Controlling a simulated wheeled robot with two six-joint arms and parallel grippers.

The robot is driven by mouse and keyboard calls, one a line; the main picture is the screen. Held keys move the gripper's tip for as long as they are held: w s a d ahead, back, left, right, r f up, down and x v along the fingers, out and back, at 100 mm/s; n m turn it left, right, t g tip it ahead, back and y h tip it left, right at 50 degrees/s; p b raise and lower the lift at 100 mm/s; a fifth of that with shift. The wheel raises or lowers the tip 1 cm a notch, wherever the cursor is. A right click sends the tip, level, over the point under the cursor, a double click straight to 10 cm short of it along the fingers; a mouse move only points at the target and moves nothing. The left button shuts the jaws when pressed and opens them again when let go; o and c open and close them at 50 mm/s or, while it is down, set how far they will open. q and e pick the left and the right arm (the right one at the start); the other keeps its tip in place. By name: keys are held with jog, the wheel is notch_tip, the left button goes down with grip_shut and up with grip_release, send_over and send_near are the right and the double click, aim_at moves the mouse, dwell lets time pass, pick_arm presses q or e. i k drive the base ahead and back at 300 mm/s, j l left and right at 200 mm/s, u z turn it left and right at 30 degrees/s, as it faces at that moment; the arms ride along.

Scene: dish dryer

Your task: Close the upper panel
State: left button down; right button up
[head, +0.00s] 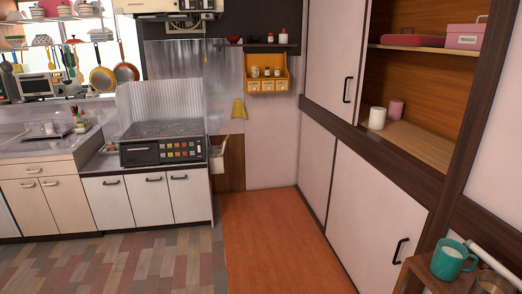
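The upper panel (333,57) is a white sliding door on the tall cabinet at the right, with a dark vertical handle (347,89) near its right edge. It covers the left part of the upper compartment. To its right the compartment is open, showing a brown back wall and wooden shelves (422,140). A white cup (377,118) and a pink cup (395,109) stand on the lower shelf, and pink boxes (465,36) sit on the upper one. Neither of my grippers is in view.
Below are closed white lower panels (371,210). A small wooden stand (445,281) with a teal mug (450,260) is at the bottom right. A stove (160,142) and counter stand at the left. The orange floor (270,240) is clear.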

aim_at(338, 30)
jog(key=i+u, duration=0.15)
jog(key=i, duration=1.5)
jog(key=i+z, duration=0.4)
jog(key=i, duration=0.15)
jog(key=i+j+z, duration=0.15)
jog(key=i+z, duration=0.25)
jog(key=i, duration=0.15)
jog(key=i+j+z, duration=0.4)
jog(key=i, duration=0.15)
